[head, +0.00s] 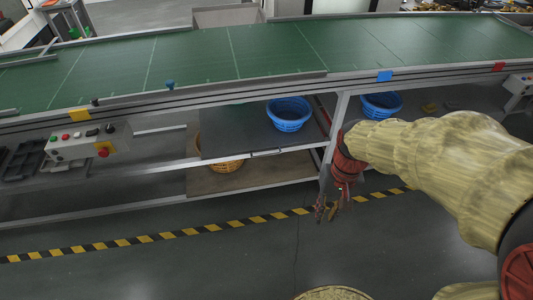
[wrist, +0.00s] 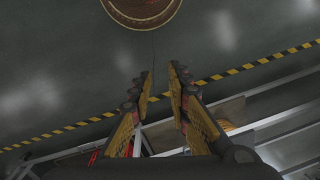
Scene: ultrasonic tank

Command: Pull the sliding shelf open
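The sliding shelf (head: 235,140) is a dark grey board under the green conveyor. A blue basket (head: 288,114) stands on its right part. A thin handle-like bar (head: 265,152) shows at its front edge. My gripper (head: 326,212) hangs pointing down, to the right of and lower in the picture than the shelf's front edge, near the metal leg. It is apart from the shelf. In the wrist view my gripper (wrist: 161,82) has its two fingers spread with nothing between them. I cannot make out the shelf's handle in the wrist view.
A metal leg (head: 338,125) stands just right of the shelf. A fixed lower board (head: 270,172) holds an orange basket (head: 222,165). Another blue basket (head: 380,106) stands farther right. A control box (head: 88,142) hangs at left. The floor before the yellow-black stripe (head: 170,236) is clear.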

